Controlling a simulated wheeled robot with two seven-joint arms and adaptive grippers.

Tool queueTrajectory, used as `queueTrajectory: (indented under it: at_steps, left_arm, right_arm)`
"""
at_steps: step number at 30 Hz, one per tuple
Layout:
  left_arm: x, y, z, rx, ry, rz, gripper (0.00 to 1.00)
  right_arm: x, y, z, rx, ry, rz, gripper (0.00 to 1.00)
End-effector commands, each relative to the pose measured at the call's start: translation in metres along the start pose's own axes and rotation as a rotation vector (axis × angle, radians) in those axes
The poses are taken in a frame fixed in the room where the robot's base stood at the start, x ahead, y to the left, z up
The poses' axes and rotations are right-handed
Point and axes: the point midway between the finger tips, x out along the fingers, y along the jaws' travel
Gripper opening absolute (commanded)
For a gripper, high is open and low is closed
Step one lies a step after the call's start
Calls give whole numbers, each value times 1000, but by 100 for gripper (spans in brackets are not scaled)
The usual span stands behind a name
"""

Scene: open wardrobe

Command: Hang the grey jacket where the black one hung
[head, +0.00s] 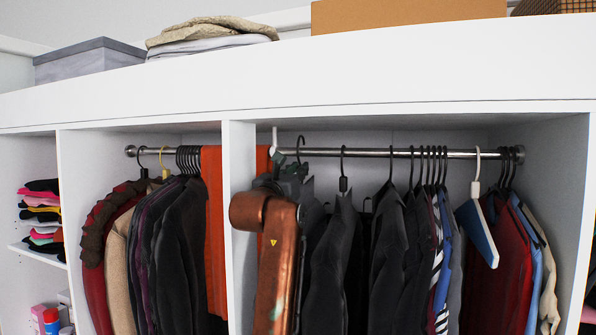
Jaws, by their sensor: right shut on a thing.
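My right gripper (287,176) is up at the rail in the middle bay, just right of the divider. It is shut on what looks like a hanger, mostly hidden behind it; a black hook (301,144) shows just above, at rail height. I cannot tell whether the hook rests on the rail. Dark cloth shows beside the gripper, but my arm hides much of it. A dark grey jacket (335,265) hangs just to the right, with black jackets (390,250) beyond it. I cannot tell for sure which is the task's grey jacket. My left gripper is not in view.
The metal rail (375,153) runs across both hanging bays. A white divider (239,230) stands close to my arm's left. A white-hooked hanger (477,215) hangs right, before a red garment (506,265). An orange garment (213,230) hangs left of the divider.

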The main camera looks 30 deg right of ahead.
Motion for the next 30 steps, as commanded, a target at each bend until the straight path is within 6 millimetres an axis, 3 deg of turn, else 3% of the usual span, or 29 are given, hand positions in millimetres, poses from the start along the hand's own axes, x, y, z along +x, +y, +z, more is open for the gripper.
queueTrajectory:
  at_steps: [30]
  left_arm:
    - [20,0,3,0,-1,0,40]
  right_arm:
    - [-6,-1,-19,2,-6,0,0]
